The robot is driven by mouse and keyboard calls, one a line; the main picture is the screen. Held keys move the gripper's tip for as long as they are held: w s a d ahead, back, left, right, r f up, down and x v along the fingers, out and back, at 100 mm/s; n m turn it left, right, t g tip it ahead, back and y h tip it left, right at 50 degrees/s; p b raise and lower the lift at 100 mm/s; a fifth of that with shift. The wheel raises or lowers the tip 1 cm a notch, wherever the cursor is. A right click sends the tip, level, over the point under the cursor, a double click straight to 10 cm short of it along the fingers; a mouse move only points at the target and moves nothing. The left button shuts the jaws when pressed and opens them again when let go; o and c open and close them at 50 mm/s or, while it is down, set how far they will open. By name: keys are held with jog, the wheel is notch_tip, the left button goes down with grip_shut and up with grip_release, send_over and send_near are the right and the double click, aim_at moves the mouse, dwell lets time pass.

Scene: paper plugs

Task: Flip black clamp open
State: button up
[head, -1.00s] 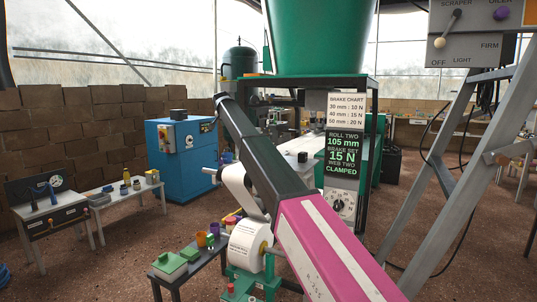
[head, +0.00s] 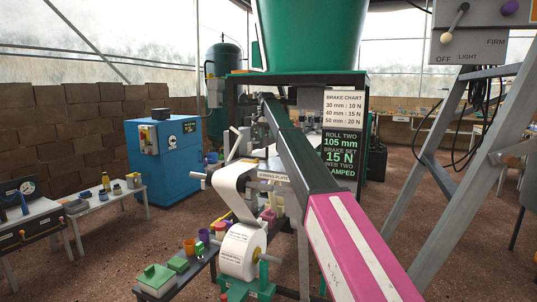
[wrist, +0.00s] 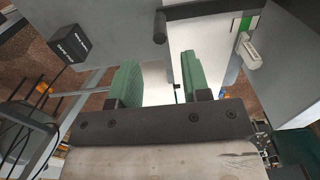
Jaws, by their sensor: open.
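My gripper shows in the wrist view (wrist: 158,84) as two green ridged fingers on a dark bar. The fingers stand apart with nothing between them, over a pale surface. A black rounded peg (wrist: 160,26) hangs from a dark bar (wrist: 215,11) just beyond the fingertips, apart from them. I cannot tell for sure whether this peg is part of the black clamp. In the head view my arm reaches toward the machine under the green hopper (head: 318,35). The gripper itself is not clear there, and I cannot pick out the clamp.
A white paper roll (head: 240,250) sits low in front of the machine, with its web rising. A small table with a green box (head: 157,278) stands to its left. In the wrist view a black labelled block (wrist: 68,43) and a light handle (wrist: 249,52) flank the fingers.

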aim_at(267, 158)
notch_tip(267, 158, down, 10)
jog(key=shift+f, duration=0.15)
dwell(0.3)
grip_shut()
jog(key=shift+w, duration=0.1)
